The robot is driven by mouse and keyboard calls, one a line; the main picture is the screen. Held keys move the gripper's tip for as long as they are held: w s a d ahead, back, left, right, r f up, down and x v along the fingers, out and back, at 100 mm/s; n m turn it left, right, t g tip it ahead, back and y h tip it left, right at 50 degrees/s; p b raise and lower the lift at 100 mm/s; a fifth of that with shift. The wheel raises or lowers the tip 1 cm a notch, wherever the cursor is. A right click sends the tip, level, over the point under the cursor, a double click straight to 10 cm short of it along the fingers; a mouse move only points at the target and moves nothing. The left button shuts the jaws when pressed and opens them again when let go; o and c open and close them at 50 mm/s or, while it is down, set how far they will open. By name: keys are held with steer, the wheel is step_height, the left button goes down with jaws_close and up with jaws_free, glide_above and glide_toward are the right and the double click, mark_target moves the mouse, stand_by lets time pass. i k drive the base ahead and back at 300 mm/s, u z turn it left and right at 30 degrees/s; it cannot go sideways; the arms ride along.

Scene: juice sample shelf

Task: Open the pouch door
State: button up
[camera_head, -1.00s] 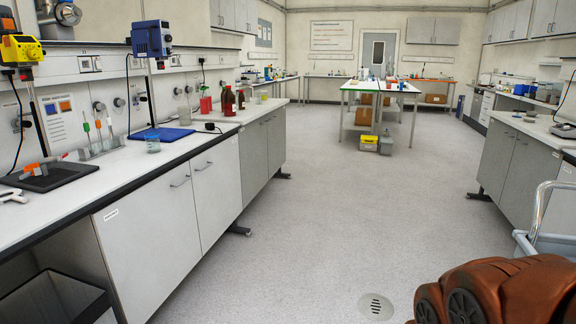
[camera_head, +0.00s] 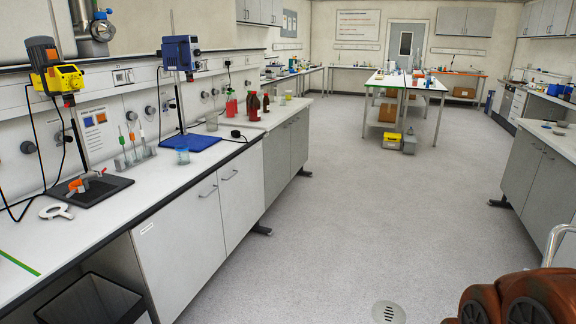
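I see no pouch door that I can make out in this view. Cupboard doors under the left bench are shut, among them a grey door (camera_head: 180,250) with a bar handle and another beside it (camera_head: 240,190). My gripper is not in view.
The left bench (camera_head: 105,218) holds lab stands, a blue plate (camera_head: 190,142), a beaker (camera_head: 182,156) and red bottles. An open dark bin (camera_head: 92,300) stands below it. A brown rounded form (camera_head: 515,300), which I cannot identify, fills the lower right corner.

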mark_target(179, 247)
steer(key=u, duration=0.45)
steer(key=i, duration=0.7)
steer(key=u, duration=1.2)
steer(key=i, duration=1.55)
steer(key=u, duration=0.25)
